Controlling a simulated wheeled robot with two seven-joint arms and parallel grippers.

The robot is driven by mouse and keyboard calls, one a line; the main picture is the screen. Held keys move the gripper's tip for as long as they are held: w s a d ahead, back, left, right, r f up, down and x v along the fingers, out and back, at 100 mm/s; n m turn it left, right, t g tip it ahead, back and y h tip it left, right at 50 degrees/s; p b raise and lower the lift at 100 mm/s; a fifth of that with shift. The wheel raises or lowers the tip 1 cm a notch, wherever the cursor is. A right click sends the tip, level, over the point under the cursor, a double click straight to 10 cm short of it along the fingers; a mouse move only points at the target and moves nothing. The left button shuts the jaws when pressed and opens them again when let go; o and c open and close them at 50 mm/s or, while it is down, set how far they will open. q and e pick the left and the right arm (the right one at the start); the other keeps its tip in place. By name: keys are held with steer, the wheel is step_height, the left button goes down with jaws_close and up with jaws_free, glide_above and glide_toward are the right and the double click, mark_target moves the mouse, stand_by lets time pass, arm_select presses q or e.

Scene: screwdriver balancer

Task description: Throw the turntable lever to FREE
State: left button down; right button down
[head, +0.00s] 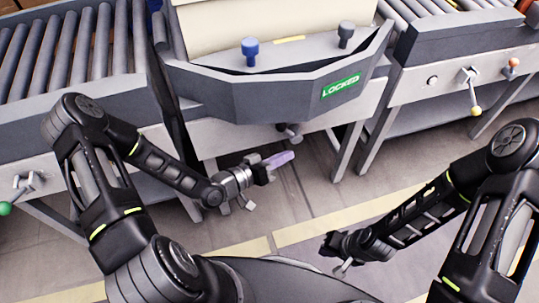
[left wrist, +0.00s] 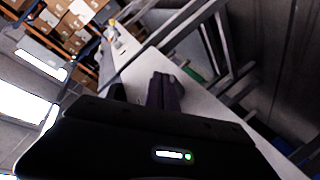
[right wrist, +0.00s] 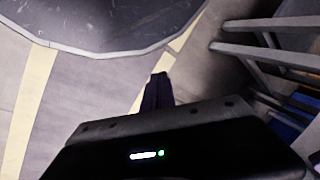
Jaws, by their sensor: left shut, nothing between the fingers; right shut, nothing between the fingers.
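The turntable (head: 270,95) is a grey angled apron with a green sign reading LOCKED (head: 341,87) on its front. A small metal fitting with a dark end (head: 290,132), possibly the lever, shows just under the apron; I cannot tell for sure. My left gripper (head: 288,157) is shut and empty, below and in front of that fitting, apparently apart from it. Its fingers also show in the left wrist view (left wrist: 165,90), pointing along a pale beam. My right gripper (head: 342,268) is shut and empty, low over the floor, well away from the turntable.
A blue knob (head: 250,51) and a dark grey knob (head: 346,35) stand on the turntable's top. Roller conveyors flank it. The right one has a yellow-knobbed lever (head: 475,107) and an orange knob (head: 513,63); the left has a green knob (head: 5,208). Frame legs stand below.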

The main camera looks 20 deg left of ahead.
arm_select(q)
steer(key=s+a+f+m+t+h+b, duration=0.2)
steer(key=a+b, duration=0.4)
steer(key=b, duration=0.3)
steer(key=s+a+f+m+t+h+b, duration=0.2)
steer(key=a+m+h+b, duration=0.3)
steer(key=b, duration=0.5)
steer(key=shift+s+a+f+t+h, duration=0.15)
steer(key=shift+s+a+t+h, duration=0.4)
steer(key=shift+a, duration=0.7)
steer(key=shift+t+y, duration=0.25)
steer(key=shift+y, duration=0.1)
steer(key=b+x, duration=0.3)
steer(key=x, duration=1.1)
steer(key=shift+s, duration=0.1)
